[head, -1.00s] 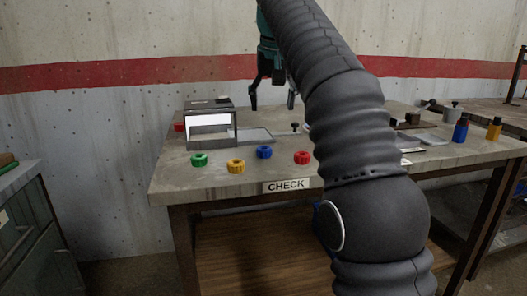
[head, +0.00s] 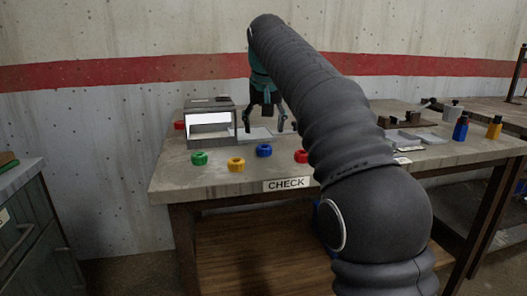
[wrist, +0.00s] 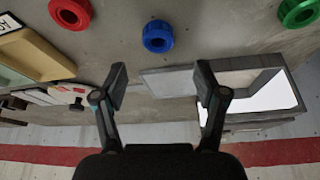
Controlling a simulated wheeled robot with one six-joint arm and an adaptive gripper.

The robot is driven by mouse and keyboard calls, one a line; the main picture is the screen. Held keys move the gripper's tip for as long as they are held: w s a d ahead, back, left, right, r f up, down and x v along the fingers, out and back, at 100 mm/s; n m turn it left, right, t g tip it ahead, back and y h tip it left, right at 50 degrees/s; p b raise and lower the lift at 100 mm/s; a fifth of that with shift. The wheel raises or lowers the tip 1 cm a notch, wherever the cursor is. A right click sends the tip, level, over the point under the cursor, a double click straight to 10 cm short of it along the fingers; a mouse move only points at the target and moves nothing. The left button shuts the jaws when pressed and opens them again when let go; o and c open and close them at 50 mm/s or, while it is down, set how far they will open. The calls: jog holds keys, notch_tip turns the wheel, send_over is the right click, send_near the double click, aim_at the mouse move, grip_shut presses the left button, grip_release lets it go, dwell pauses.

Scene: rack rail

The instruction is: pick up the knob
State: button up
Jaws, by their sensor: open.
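Several round lobed knobs with central holes stand on the workbench: green (head: 199,159), yellow (head: 236,164), blue (head: 264,151) and red (head: 301,156). The red one is partly behind my arm. The wrist view shows the red (wrist: 70,12), blue (wrist: 157,36) and green (wrist: 298,12) ones. A small dark knob-like piece (wrist: 76,104) lies left of my gripper in the wrist view. I cannot tell which is the task's knob. My gripper (head: 264,127) is open and empty, pointing down above the bench, behind the blue one. Its fingers also show in the wrist view (wrist: 162,76).
A grey box with a bright white panel (head: 209,119) stands left of my gripper, beside a flat grey tray (wrist: 170,82) below it. Blue (head: 461,127) and orange (head: 494,128) bottles stand at the right. The bench's front left is clear.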

aim_at(264, 147)
jog(key=x, duration=0.3)
jog(key=b+x, duration=0.1)
jog(key=x, duration=0.1)
jog(key=shift+s+d+f, duration=0.15)
jog(key=shift+s+f, duration=0.15)
jog(key=shift+s, duration=0.05)
jog(key=shift+w+f, duration=0.2)
jog(key=shift+f, duration=0.2)
jog(key=c, duration=1.2)
